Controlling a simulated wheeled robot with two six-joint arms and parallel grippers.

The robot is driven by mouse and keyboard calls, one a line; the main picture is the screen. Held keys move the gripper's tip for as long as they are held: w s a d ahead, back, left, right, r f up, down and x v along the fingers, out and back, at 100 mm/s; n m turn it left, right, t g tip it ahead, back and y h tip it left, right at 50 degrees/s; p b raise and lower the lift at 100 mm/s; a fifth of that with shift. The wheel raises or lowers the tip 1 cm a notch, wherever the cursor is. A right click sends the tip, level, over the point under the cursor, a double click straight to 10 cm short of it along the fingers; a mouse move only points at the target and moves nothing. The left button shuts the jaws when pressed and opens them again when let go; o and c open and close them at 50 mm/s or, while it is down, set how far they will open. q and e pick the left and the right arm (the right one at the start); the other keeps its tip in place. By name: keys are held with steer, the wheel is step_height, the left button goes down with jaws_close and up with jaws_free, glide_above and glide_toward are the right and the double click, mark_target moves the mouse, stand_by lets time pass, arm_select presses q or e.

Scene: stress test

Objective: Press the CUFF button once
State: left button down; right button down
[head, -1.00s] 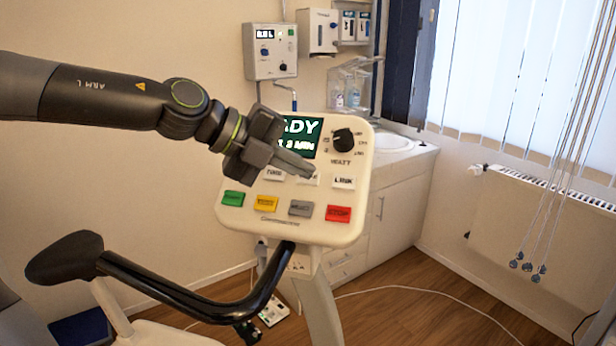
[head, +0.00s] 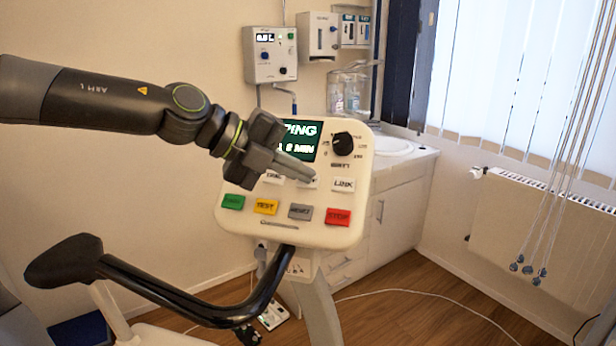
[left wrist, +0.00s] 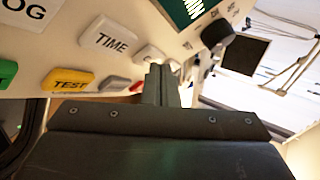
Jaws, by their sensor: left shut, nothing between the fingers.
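The cream console (head: 290,232) has a row of white buttons. My left gripper (head: 312,176) is shut and empty, its fingertips over the white button (head: 311,185) between TIME (head: 273,177) and LINK (head: 343,184). That button is mostly hidden and its label cannot be read; by its place in the row it may be CUFF. In the left wrist view the shut fingertips (left wrist: 161,70) lie right at the white button (left wrist: 147,53) beside TIME (left wrist: 108,40). I cannot tell whether they touch it. The green display (head: 303,140) shows text ending in "PING", partly covered by my gripper.
Below are green (head: 233,201), yellow TEST (head: 266,206), grey (head: 300,212) and red STOP (head: 338,217) buttons. A black knob (head: 343,142) sits at upper right. A black handlebar (head: 190,308) stands in front. A sink cabinet (head: 392,200) is behind.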

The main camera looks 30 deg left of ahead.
arm_select(q)
steer(key=shift+s+r+p, duration=0.3)
steer(key=shift+r+p, duration=0.2)
steer(key=shift+p, duration=0.15)
steer(key=shift+d, duration=0.1)
steer(key=shift+s+d+r+p, duration=0.2)
steer(key=shift+s+r+p, duration=0.45)
steer(key=shift+r, duration=0.35)
steer(key=shift+s+d+r+b, duration=0.1)
steer(key=shift+s+r+b, duration=0.25)
steer(key=shift+b, duration=0.5)
steer(key=shift+s+d+r+b, duration=0.15)
steer(key=shift+s+r+b, duration=0.15)
steer(key=shift+s+r, duration=0.25)
steer(key=shift+r, duration=0.1)
